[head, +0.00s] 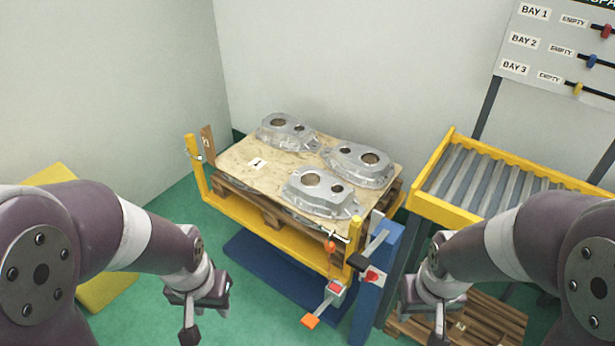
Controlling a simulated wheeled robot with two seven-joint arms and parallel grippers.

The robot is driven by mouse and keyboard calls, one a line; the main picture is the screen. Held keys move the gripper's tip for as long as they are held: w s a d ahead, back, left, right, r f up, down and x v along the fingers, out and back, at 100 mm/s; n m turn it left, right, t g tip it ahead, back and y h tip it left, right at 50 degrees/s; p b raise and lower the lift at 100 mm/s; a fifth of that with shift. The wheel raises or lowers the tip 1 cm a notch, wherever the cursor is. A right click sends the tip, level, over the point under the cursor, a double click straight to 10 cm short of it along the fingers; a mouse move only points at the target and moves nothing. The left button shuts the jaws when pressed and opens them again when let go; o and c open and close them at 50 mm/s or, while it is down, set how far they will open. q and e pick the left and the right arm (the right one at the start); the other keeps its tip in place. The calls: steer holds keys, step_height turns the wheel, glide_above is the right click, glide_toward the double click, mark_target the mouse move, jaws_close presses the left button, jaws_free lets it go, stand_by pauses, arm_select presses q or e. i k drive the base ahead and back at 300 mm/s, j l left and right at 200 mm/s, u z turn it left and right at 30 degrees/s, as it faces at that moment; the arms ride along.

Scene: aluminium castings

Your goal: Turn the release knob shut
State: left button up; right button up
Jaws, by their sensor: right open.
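A small red knob (371,276) sits on the side of a blue post (377,290) at the front right corner of the pallet stand. Its turned position is too small to read. A grey box with a red top (336,287) and an orange-ended lever (311,321) is just left of the post. My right gripper (423,318) is open and empty, low and to the right of the post, apart from the knob. My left gripper (205,320) hangs at the lower left, well away from the knob; its jaw opening is unclear.
Three aluminium castings (320,192) lie on a board-topped pallet (237,175) in a yellow frame (262,229). A roller conveyor (480,190) stands right, with a wooden pallet (490,325) below. A bay board (560,50) hangs behind.

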mark_target(372, 275)
steer(key=j+z, duration=0.3)
steer(key=j, duration=0.4)
steer(key=j+z, duration=0.35)
steer(key=j, duration=0.3)
